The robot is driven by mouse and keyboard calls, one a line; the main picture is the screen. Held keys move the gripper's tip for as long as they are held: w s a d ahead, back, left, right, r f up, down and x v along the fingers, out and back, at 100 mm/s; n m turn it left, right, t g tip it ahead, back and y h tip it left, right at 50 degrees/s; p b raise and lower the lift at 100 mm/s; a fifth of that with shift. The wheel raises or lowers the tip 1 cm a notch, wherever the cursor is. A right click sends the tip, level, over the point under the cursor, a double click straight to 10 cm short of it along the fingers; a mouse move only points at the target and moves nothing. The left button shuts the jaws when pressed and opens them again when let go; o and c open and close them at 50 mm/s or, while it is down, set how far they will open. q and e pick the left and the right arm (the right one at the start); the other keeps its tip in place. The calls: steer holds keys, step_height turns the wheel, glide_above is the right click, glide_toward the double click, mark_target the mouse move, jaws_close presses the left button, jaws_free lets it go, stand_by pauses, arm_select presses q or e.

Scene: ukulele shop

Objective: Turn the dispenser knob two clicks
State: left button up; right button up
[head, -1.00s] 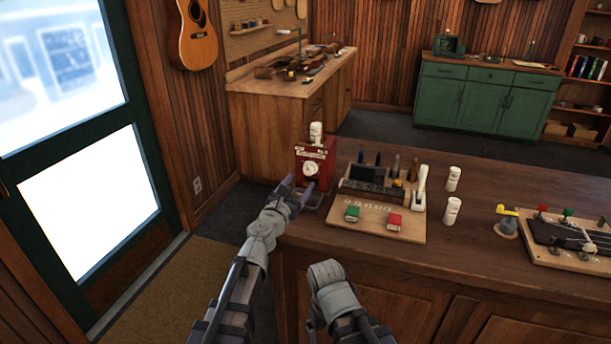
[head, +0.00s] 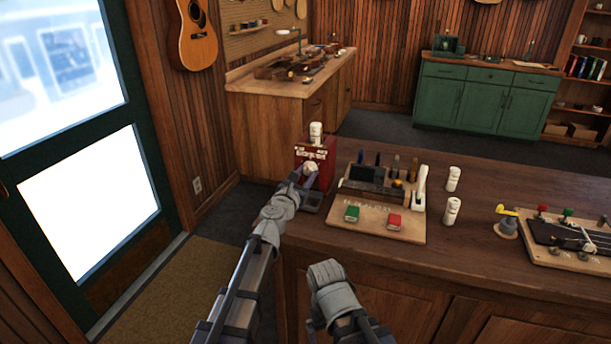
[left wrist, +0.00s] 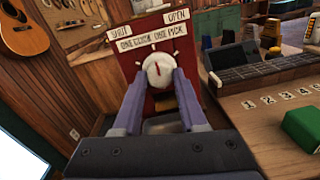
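The red dispenser (head: 325,176) stands at the left end of the wooden counter, with a white bottle (head: 316,133) on top. Its round white knob (left wrist: 158,71) has a short red mark near its middle, close to upright. Labels above it read SHUT, OPEN and "one click one pick" (left wrist: 147,39). My left gripper (left wrist: 160,78) is open, one finger on each side of the knob's lower part; I cannot tell whether they touch it. In the head view this gripper (head: 309,178) partly covers the knob.
A metal tray (head: 312,200) juts out below the dispenser. To its right are a wooden board (head: 375,223) with green and red boxes and a tool holder. Two white bottles (head: 453,211) stand farther right.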

arm_select(q)
jaws_close()
steer(key=shift+m, duration=0.3)
steer(key=m, duration=0.4)
steer(key=shift+m, duration=0.3)
steer(key=m, duration=0.5)
steer(key=shift+p, duration=0.4)
steer(key=m, duration=0.6)
steer(key=shift+y, duration=0.4)
steer(key=m, duration=0.6)
steer(key=shift+s+d+m, duration=0.1)
steer(key=shift+m, duration=0.3)
